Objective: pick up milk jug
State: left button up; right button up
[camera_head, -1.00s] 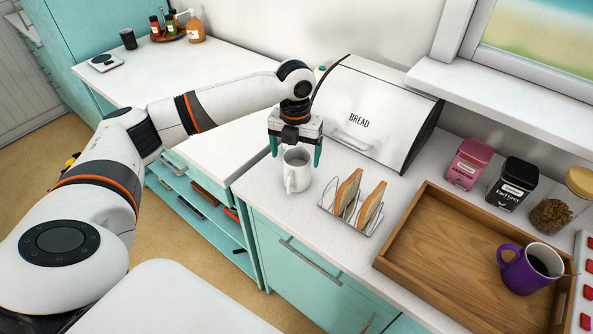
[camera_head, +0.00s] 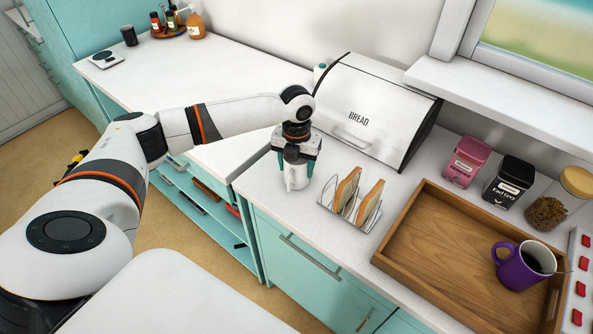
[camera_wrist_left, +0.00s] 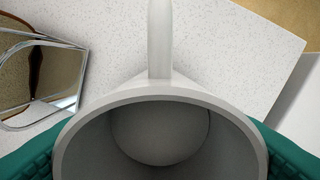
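The milk jug (camera_head: 296,178) is a small white jug with a handle, upright at the counter's front edge, left of the toast rack. My left gripper (camera_head: 296,168) points down over it, with a teal finger on each side of its body. The fingers appear closed against its walls. In the left wrist view the jug's round rim and handle (camera_wrist_left: 160,45) fill the middle, and the teal fingers press in at both lower sides. The jug appears to rest on the counter; its base is partly hard to judge. My right gripper is not in view.
A toast rack (camera_head: 346,213) with toast stands close on the right. A white bread bin (camera_head: 365,115) is behind. A wooden tray (camera_head: 425,240) holds a purple mug (camera_head: 523,267). A pink tin (camera_head: 466,162) and a black tin (camera_head: 507,183) stand behind it. The left counter is mostly clear.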

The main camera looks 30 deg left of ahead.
pick_arm(q)
jog(key=shift+c, duration=1.3)
jog(key=shift+r, duration=0.1)
